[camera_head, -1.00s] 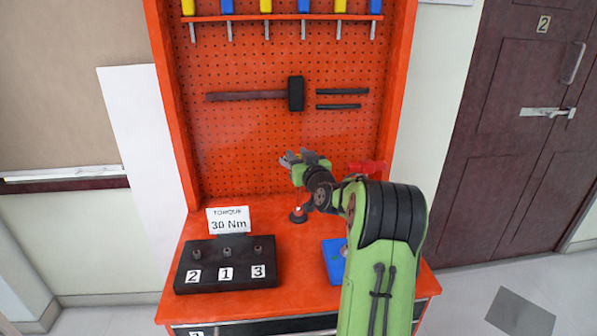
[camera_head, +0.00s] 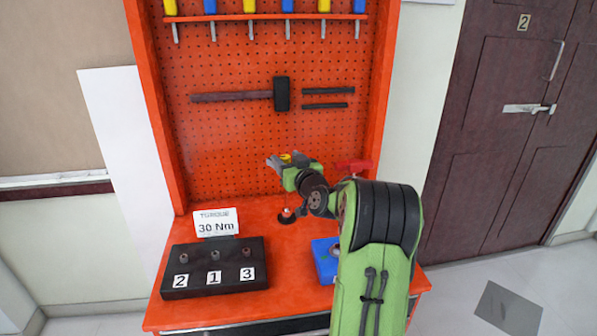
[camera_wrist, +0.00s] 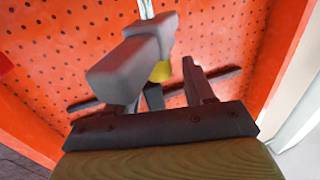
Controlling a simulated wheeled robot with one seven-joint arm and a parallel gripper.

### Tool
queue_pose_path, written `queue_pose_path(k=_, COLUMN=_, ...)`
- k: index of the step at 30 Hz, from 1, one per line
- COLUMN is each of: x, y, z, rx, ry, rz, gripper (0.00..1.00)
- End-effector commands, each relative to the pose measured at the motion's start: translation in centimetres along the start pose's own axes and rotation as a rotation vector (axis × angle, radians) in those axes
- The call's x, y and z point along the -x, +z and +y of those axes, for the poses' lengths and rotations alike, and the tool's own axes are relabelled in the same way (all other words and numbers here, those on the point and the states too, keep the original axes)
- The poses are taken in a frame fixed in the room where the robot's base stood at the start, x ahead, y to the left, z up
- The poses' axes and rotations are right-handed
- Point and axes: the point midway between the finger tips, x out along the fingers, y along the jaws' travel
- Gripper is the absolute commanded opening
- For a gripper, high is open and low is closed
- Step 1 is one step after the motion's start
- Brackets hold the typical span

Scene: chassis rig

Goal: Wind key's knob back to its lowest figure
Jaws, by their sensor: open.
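My gripper (camera_head: 280,163) is raised over the rear of the orange bench, in front of the pegboard. Its grey fingers (camera_wrist: 160,88) are apart in the wrist view. A small yellow piece (camera_head: 284,157) shows at the fingers in the head view, and yellow (camera_wrist: 161,71) shows between and beyond them in the wrist view. I cannot tell if they touch it, or if it is the key's knob. Below, a dark round base (camera_head: 287,217) with a red and pale top stands on the bench. No scale figures on a knob are readable. A white sign (camera_head: 217,223) reads "TORQUE 30 Nm".
A black block (camera_head: 215,268) with labels 2, 1, 3 sits at the bench's left. A blue block (camera_head: 325,260) is partly hidden by my arm. A red part (camera_head: 353,166) shows behind my arm.

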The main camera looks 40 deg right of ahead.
Motion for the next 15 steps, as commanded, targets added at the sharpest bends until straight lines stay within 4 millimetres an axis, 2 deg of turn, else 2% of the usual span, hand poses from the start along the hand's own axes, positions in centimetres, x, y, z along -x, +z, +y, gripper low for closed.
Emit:
queue_pose_path(k=9, x=9.1, y=0.0, z=0.2, rx=-0.003, ry=0.009, rz=0.0, gripper=0.53)
queue_pose_path(k=15, x=12.9, y=0.1, z=0.2, rx=-0.003, ry=0.006, rz=-0.002, gripper=0.53)
